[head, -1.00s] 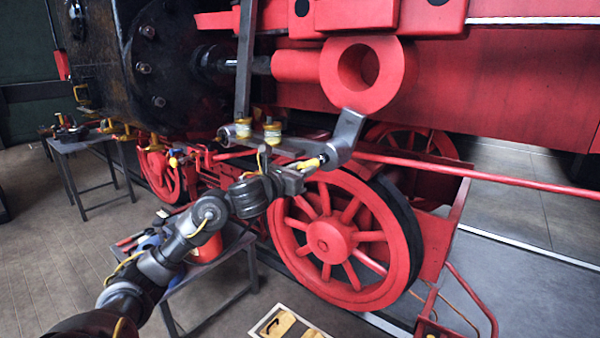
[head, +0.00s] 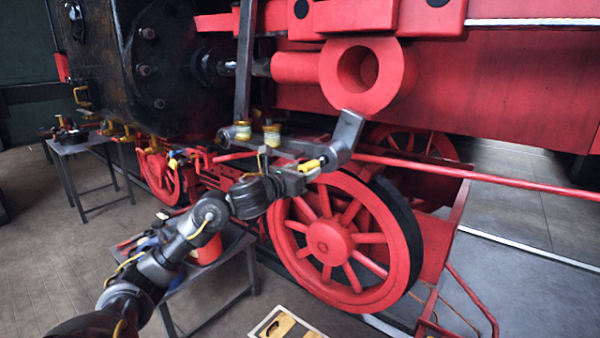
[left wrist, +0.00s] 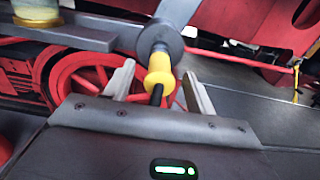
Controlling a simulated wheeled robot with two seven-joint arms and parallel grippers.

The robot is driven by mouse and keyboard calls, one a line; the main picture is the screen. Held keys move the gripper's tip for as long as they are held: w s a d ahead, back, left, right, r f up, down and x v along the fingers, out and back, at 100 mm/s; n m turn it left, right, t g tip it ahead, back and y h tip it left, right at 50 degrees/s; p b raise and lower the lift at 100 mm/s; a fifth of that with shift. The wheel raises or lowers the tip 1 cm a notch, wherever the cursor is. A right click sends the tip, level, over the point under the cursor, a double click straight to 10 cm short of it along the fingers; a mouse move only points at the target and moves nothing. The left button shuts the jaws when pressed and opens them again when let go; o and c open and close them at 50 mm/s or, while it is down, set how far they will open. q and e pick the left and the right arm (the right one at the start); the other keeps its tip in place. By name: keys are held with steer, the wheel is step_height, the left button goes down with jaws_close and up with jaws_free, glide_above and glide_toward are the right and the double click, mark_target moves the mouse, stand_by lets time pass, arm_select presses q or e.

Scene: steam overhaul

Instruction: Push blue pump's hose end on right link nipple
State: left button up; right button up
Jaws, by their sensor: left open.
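The yellow hose end (left wrist: 160,72) with its black hose is in line with the round grey boss of the link (left wrist: 160,42) in the left wrist view. Its front meets the boss, and the nipple itself is hidden. The yellow end also shows in the head view (head: 309,165) just below the grey link arm (head: 346,137). My left gripper (left wrist: 158,84) is open, one finger on each side of the hose end, with gaps between. It also shows in the head view (head: 303,172). I cannot make out the blue pump clearly. My right gripper is not in view.
Two yellow-based oil cups (head: 272,134) stand on the grey bar left of the hose end. A red wheel (head: 330,238) is below, and a red rod (head: 470,175) runs right. A cluttered grey table (head: 205,290) stands under my left arm.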

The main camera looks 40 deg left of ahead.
arm_select(q)
steer(key=s+b, duration=0.3)
steer(key=s, duration=0.7)
steer(key=shift+s+d+b, duration=0.15)
steer(key=shift+s+b, duration=0.15)
steer(key=shift+s, duration=0.05)
